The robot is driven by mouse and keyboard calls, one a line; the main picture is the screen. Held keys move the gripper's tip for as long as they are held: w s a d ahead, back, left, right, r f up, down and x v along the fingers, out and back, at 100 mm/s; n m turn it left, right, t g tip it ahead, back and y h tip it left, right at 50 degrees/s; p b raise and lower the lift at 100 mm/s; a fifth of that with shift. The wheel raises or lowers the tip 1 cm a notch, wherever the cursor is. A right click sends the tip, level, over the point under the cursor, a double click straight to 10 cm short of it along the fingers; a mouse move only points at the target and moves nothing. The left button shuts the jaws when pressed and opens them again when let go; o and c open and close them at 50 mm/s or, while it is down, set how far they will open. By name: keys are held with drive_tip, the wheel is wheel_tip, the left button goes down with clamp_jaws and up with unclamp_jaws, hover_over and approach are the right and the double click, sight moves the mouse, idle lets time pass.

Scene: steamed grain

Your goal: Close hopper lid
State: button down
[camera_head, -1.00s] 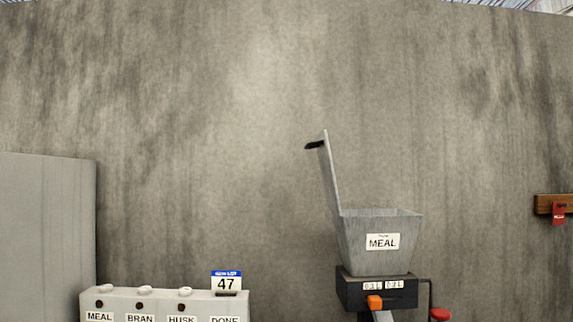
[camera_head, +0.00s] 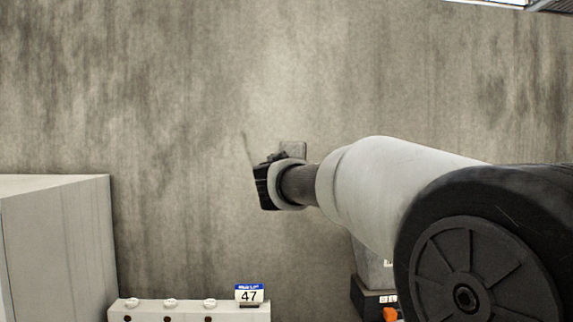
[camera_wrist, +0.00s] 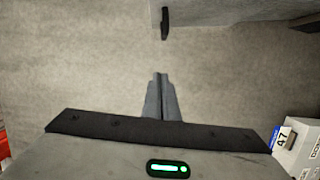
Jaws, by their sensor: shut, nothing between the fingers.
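My gripper (camera_head: 266,185) is left of and above the hopper in the head view. In the wrist view its fingers (camera_wrist: 160,95) are together and hold nothing. The grey hopper (camera_head: 372,266) shows only in part below my arm in the head view, and its MEAL label is mostly hidden. My arm covers most of the area where the raised lid stood. In the wrist view a pale grey panel with a black handle (camera_wrist: 165,22) at the top looks like the lid, apart from the fingertips. The lid's exact tilt is unclear.
A black unit (camera_head: 372,297) with an orange part (camera_head: 390,314) is under the hopper. A pale button box (camera_head: 185,309) with a blue-and-white 47 sign (camera_head: 249,293) is at lower left. A grey cabinet (camera_head: 60,245) stands far left. Bare wall fills the back.

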drive_tip(key=w+d+p, duration=0.3)
drive_tip(key=w+d, duration=0.3)
drive_tip(key=w, duration=0.2)
drive_tip(key=shift+s+d, duration=0.15)
drive_tip(key=shift+d, duration=0.05)
